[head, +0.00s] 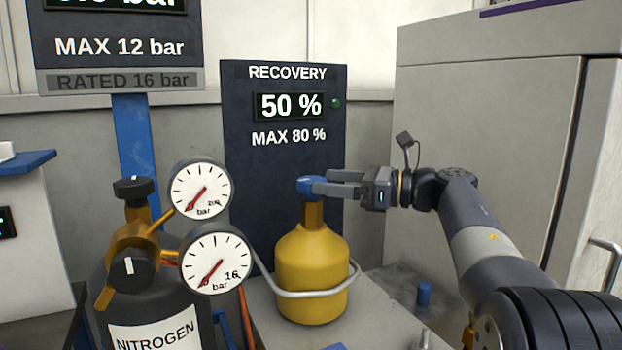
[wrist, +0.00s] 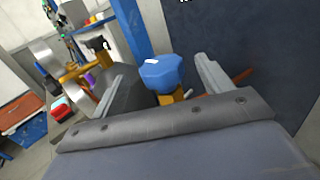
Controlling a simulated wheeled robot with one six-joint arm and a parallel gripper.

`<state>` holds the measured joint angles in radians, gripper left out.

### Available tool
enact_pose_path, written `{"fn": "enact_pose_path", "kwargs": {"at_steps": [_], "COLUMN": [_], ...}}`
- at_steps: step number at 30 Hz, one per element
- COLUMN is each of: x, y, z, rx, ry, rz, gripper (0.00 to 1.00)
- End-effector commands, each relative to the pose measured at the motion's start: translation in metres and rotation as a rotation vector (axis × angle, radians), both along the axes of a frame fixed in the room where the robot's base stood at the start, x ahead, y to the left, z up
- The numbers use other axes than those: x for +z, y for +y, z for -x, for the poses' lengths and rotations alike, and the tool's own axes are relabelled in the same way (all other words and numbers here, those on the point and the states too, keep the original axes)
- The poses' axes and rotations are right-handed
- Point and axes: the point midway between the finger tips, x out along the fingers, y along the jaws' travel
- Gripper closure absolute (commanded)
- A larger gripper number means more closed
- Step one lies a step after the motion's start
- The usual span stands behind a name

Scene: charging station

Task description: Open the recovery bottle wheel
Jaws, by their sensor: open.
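The recovery bottle (head: 312,275) is a yellow cylinder standing upright on a grey surface, with a brass neck. Its blue wheel (head: 305,186) sits on top of the neck. In the wrist view the blue wheel (wrist: 162,73) shows between my two fingers, with a white mark on it. My gripper (head: 332,183) is open and comes from the right at wheel height, its fingertips beside the wheel. In the wrist view my gripper (wrist: 158,85) has a finger on each side of the wheel. I cannot tell whether either finger touches it.
A panel (head: 287,165) behind the bottle reads RECOVERY 50 %, MAX 80 %, with a green light. A nitrogen cylinder (head: 150,310) with two dial gauges stands close on the left. A metal rail (head: 315,292) curves around the bottle. A grey cabinet (head: 480,130) stands on the right.

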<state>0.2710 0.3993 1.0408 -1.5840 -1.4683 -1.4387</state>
Motion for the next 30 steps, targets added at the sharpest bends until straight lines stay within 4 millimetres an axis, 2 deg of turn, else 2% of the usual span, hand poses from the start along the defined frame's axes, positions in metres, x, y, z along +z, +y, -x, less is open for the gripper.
{"fn": "enact_pose_path", "kwargs": {"at_steps": [1,6,12,23,26,30], "x": [0.001,0.000,0.000,-0.001,-0.001,-0.001], "y": [-0.011,-0.033,-0.042,-0.039,-0.031,-0.008], "z": [0.003,0.013,0.017,0.016,0.013,0.004], "rx": [-0.004,-0.002,0.001,0.002,0.003,0.006], "ry": [0.000,0.000,-0.001,-0.001,0.000,0.000], "rz": [0.000,0.001,0.001,0.001,0.001,0.000], "gripper": [0.25,0.25,0.25,0.25,0.25,0.25]}}
